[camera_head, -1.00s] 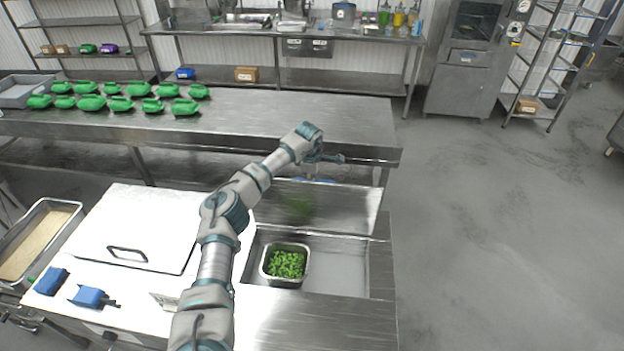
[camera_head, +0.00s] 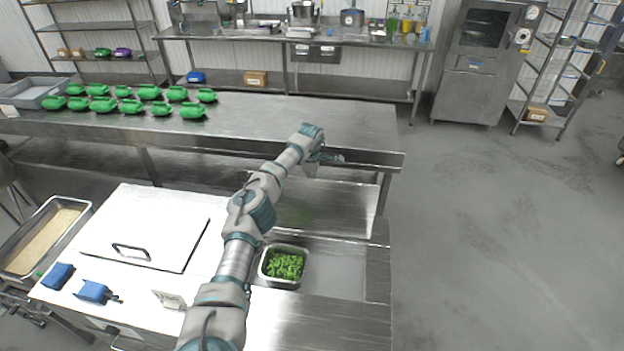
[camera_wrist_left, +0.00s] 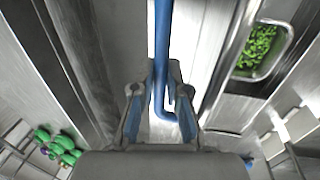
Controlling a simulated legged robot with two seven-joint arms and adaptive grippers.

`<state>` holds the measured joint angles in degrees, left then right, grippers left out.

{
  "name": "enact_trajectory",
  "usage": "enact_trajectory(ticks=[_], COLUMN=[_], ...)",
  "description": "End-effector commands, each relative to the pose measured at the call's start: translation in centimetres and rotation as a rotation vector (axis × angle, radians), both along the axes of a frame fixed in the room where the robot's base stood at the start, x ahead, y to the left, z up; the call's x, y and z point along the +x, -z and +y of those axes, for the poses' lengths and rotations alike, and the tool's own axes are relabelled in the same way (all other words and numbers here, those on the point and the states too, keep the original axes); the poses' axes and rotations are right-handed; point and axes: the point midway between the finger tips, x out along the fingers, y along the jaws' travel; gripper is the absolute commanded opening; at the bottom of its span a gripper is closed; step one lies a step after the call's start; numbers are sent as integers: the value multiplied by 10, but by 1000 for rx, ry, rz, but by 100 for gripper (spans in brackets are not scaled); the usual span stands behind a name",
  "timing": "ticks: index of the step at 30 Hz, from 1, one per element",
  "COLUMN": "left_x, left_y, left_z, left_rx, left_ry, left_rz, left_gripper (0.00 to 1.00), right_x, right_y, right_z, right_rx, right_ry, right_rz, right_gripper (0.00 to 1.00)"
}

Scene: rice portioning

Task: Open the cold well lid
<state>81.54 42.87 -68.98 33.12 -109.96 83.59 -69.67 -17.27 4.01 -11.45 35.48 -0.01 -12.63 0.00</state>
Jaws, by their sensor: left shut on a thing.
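The cold well lid (camera_head: 335,208) is a shiny steel panel standing raised and tilted at the back of the open cold well (camera_head: 342,268). Its blue handle (camera_wrist_left: 162,40) shows in the left wrist view. My left gripper (camera_head: 328,159) is at the lid's upper edge, and its fingers (camera_wrist_left: 158,85) are shut around the handle. A steel pan of green vegetables (camera_head: 284,266) sits in the well, and it also shows in the left wrist view (camera_wrist_left: 258,48). My right gripper is not in view.
A white lid with a dark handle (camera_head: 132,252) lies left of the well. Blue tools (camera_head: 92,291) lie in front of it. A steel table (camera_head: 340,122) with several green items (camera_head: 192,110) stands behind the lid. The floor at right (camera_head: 500,240) is clear.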

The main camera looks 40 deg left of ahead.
Motion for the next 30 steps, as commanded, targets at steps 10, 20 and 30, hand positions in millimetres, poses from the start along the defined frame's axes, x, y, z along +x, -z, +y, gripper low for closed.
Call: enact_trajectory(ticks=[10, 20, 30], left_x=[6, 4, 3], left_y=[-4, -6, -9], left_z=[-1, -3, -1], left_rx=[7, 9, 8], left_ry=[4, 2, 2], left_rz=[-26, -24, -23], left_gripper=[39, 39, 39], right_x=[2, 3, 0], right_y=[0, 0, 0], right_z=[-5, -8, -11], right_rx=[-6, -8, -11], right_ry=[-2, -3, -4], right_rz=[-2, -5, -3], right_gripper=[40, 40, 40])
